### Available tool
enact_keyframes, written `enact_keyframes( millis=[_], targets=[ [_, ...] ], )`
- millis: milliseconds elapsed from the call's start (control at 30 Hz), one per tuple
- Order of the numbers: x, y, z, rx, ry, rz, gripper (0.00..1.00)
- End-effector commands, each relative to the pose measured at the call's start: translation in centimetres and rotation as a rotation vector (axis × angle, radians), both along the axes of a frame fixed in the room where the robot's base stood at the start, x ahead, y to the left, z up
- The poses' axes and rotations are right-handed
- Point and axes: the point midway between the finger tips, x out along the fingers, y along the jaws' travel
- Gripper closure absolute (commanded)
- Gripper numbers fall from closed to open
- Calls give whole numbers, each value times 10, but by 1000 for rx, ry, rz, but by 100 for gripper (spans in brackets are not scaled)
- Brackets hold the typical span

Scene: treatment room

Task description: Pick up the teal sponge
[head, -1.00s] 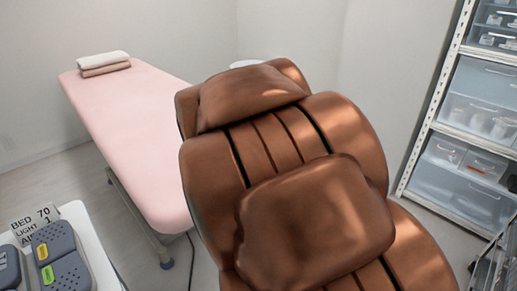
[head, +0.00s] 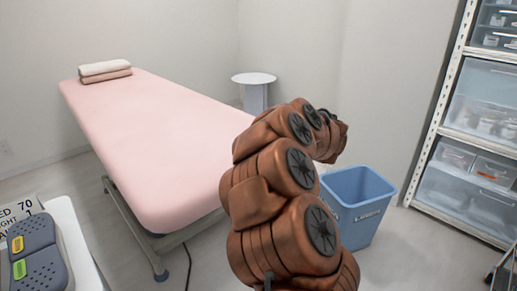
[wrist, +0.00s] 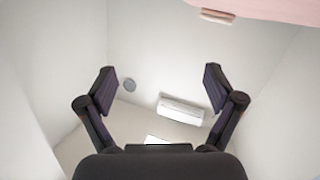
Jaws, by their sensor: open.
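No teal sponge shows in the head view or the wrist view. My gripper (wrist: 158,85) is open and empty in the wrist view, its two dark fingers wide apart with bare wall and ceiling beyond them. In the head view my brown arm rises in the middle and bends away to the right, and the gripper itself is hidden there.
A pink bed (head: 150,145) with folded towels (head: 105,70) stands at the left. A blue bin (head: 357,205) stands right of my arm. A round white side table (head: 254,92) is behind. Shelving with clear drawers (head: 485,100) lines the right. Grey remotes (head: 40,255) lie front left.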

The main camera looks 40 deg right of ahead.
Motion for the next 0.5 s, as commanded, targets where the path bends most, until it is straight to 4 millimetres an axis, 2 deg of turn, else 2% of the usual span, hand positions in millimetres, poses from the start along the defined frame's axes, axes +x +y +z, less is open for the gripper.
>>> enact_keyframes(
  millis=[33,200,367,500],
  targets=[
    [-4,-2,-19,28,0,42,8],
    [-15,9,-59,135,-1,181,8],
    [-21,18,-75,195,-2,251,8],
    [-16,22,-80,208,-3,272,8]
  ],
)
